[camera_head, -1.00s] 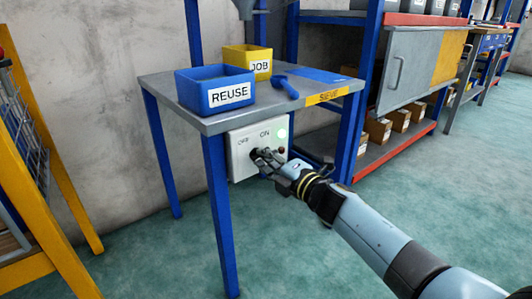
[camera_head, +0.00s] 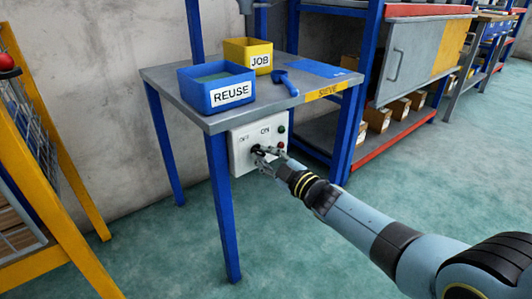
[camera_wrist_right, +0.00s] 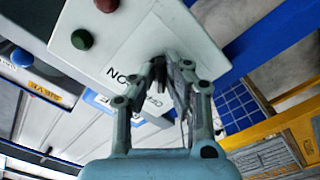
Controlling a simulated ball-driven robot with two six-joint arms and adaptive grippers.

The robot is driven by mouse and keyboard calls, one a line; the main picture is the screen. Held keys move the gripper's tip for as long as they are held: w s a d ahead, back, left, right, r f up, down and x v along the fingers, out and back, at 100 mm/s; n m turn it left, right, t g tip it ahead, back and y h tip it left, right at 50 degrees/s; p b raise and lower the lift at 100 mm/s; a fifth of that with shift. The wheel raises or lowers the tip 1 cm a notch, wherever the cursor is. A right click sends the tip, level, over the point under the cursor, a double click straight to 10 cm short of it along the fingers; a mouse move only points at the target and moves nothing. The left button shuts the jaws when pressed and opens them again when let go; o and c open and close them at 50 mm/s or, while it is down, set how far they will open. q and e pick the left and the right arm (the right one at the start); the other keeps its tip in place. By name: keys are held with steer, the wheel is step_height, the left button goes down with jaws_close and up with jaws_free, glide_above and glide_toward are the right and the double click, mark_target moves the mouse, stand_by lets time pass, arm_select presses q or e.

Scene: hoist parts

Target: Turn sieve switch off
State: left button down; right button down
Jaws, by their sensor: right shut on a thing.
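The white switch box (camera_head: 238,158) hangs under the front edge of the sieve table, marked OFF on the left and ON on the right. Its dark switch knob (camera_head: 257,149) is mostly hidden by my right gripper (camera_head: 264,156), which is shut on it. In the right wrist view, the gripper (camera_wrist_right: 172,72) reaches the box face (camera_wrist_right: 135,35), with its fingers around the dark knob. The green lamp (camera_head: 282,129) looks dark. The red lamp (camera_head: 281,146) below it is dull red; both also show in the wrist view. My left gripper is not in view.
The table (camera_head: 190,108) carries a blue REUSE bin (camera_head: 207,91), a yellow JOB bin (camera_head: 240,49) and a blue scoop (camera_head: 285,84). A yellow-framed rack (camera_head: 45,190) stands at left, shelves (camera_head: 385,144) at right. The floor in front is clear.

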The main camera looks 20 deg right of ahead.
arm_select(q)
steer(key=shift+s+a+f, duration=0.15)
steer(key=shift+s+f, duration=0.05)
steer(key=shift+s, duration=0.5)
arm_select(e)
steer(key=shift+f+m, duration=0.1)
steer(key=shift+m, duration=0.6)
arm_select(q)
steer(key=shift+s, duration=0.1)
arm_select(e)
steer(key=c, duration=1.4)
jaws_free()
steer(key=v, duration=1.2)
steer(key=shift+s, duration=0.1)
